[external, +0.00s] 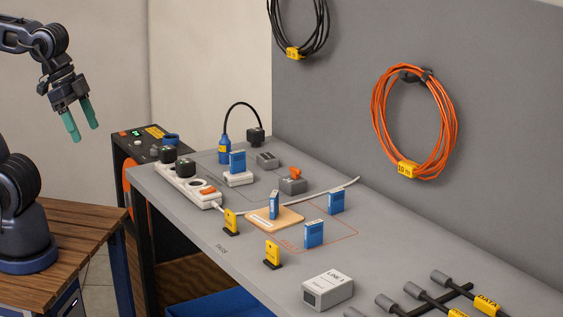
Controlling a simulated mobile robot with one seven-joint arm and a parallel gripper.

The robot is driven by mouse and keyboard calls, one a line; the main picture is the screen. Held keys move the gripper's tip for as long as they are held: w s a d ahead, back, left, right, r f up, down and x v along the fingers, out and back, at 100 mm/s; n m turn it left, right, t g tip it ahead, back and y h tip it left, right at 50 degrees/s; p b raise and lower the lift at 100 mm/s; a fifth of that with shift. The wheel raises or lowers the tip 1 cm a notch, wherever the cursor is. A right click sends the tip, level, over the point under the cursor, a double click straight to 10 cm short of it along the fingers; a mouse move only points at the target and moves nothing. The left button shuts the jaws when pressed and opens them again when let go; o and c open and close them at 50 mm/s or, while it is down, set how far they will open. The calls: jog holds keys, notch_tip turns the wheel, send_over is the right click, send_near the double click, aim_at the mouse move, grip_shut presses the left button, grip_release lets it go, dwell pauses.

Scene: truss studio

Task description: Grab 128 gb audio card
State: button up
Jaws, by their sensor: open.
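Several small blue cards stand upright on the grey bench in the external view. One blue card (237,160) is at a white block. Another blue card (274,205) stands on a small wooden board. A third blue card (336,200) and a nearer blue card (314,234) stand on the bench around an orange outline. Their print is too small to read, so I cannot tell which is the 128 GB audio card. My gripper (86,132), with teal fingers, is open and empty. It hangs high at the left, away from the bench and all the cards.
A power strip (190,184) with black plugs lies at the bench's left edge. Yellow tags (231,222) stand near the front. A white "LINE 1" box (328,290) and black cables (440,293) are nearer right. A grey wall with an orange cable coil (414,122) rises behind.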

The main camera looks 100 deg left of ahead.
jog(key=w+a+r+m, duration=0.1)
jog(key=w+a, duration=0.2)
jog(key=w, duration=0.6)
jog(key=w+a+r+m+g, duration=0.15)
jog(key=w+a, duration=0.25)
jog(key=w, duration=0.4)
jog(key=w+a+m, duration=0.1)
jog(key=w+a, duration=0.2)
jog(key=w, duration=0.6)
jog(key=m+h, duration=0.3)
jog(key=m, duration=0.2)
send_over(338, 202)
jog(key=s+a, duration=0.3)
notch_tip(338, 202, down, 26)
jog(key=x, duration=1)
jog(key=shift+w+d+f, duration=0.1)
jog(key=shift+w, duration=0.15)
jog(key=c, duration=1.1)
jog(key=shift+o, duration=0.2)
